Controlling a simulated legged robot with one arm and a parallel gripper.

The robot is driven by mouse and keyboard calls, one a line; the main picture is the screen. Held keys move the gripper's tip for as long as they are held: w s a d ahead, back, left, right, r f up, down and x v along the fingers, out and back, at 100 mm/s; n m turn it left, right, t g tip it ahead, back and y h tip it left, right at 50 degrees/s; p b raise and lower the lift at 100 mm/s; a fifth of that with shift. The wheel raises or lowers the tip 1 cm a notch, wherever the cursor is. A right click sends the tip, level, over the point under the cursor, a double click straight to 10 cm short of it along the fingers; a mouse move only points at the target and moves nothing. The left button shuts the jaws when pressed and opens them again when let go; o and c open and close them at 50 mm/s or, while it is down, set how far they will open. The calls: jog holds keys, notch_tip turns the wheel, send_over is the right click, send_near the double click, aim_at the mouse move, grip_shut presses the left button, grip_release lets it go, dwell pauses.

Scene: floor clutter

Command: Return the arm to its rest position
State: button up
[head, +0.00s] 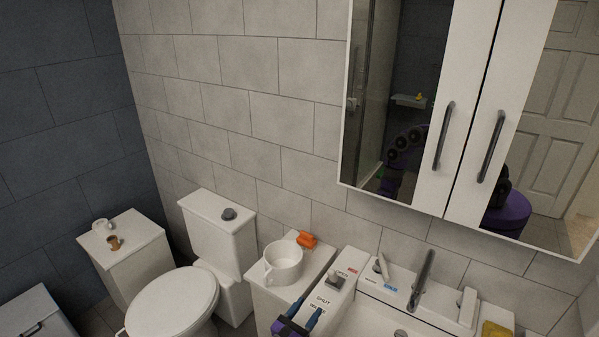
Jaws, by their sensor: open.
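My gripper (297,320) shows at the bottom edge, with two blue fingers spread apart and a purple body behind them. It is open, with nothing seen between the fingers. It is in front of the white cabinet top beside the sink, below a large white mug (283,264). The rest of my arm is mostly out of the picture below. Part of my purple and black body is reflected in the mirror doors.
An orange object (307,239) lies behind the mug. The sink (370,322) with its tap (422,278) is at right, a yellow sponge (497,330) beyond it. A mirrored wall cabinet (443,150) hangs above. A toilet (172,302) stands at left.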

jog(key=d+r+m+g+h, duration=0.3)
jog(key=d+r+m+h, duration=0.15)
jog(key=d+r, duration=0.35)
jog(key=s+d+r+m+g, duration=1.4)
jog(key=s+d+m, duration=0.1)
jog(key=s+d, duration=0.15)
jog(key=s+m+g+y, duration=0.3)
jog(key=s+m+y, duration=0.3)
jog(key=s, duration=0.6)
jog(key=s+a+r+m+t+y, duration=0.1)
jog(key=s+a+m+t+y, duration=0.1)
jog(key=s+a+y, duration=0.7)
jog(key=s+a+m, duration=0.1)
jog(key=a, duration=0.2)
jog(key=shift+s+a+r+t, duration=0.3)
jog(key=shift+a+r, duration=0.05)
